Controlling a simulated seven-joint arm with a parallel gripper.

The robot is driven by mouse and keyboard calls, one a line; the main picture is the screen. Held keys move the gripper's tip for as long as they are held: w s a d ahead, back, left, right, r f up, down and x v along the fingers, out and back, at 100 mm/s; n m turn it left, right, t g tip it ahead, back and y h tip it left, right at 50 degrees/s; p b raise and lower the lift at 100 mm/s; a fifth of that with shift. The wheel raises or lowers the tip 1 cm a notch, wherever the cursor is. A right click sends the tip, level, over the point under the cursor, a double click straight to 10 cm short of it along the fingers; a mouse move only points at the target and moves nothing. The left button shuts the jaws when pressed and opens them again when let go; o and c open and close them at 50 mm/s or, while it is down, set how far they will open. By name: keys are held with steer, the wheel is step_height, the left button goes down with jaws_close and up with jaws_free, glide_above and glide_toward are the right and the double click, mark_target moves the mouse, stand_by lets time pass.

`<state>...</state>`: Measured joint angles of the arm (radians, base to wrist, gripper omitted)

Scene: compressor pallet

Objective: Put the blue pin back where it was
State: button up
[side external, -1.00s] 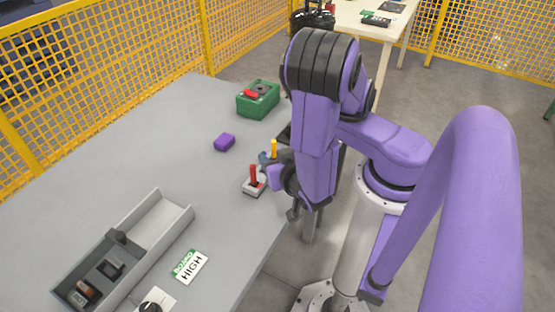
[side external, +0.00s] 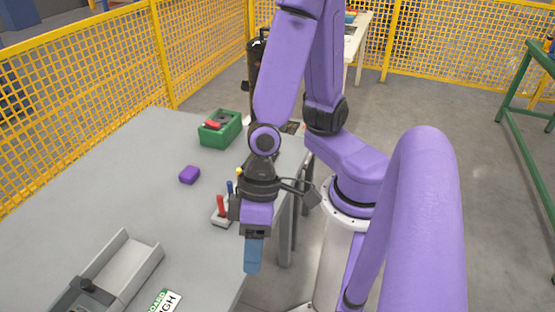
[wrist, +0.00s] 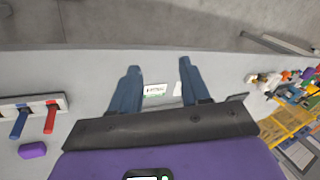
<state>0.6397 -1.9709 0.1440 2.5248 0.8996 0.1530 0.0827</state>
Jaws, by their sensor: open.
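The blue pin (side external: 229,188) stands in a small pale block (side external: 222,222), between the red pin (side external: 221,205) and the yellow pin (side external: 239,171). My arm partly hides the block in the side view. In the wrist view the blue pin (wrist: 19,124) stands at the far left beside the red pin (wrist: 50,118), in the pale block (wrist: 36,101). My gripper (side external: 252,258) points down near the table's right edge, to the near right of the block and apart from it.
A purple block (side external: 189,175) and a green box (side external: 220,128) with a red part lie further back on the table. A grey tray (side external: 125,262) and a white and green card (side external: 163,303) are at the front. The table's left part is clear.

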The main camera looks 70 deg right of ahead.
steer(key=d+r+n+h, duration=0.2)
steer(key=d+r+n, duration=0.2)
steer(key=d, duration=0.3)
steer(key=w+d+r+n+h, duration=0.1)
steer(key=d+r+n+h, duration=0.1)
steer(key=d, duration=0.6)
steer(key=shift+r+n+t, duration=0.3)
steer(key=shift+r+n, duration=0.6)
steer(key=shift+n, duration=0.2)
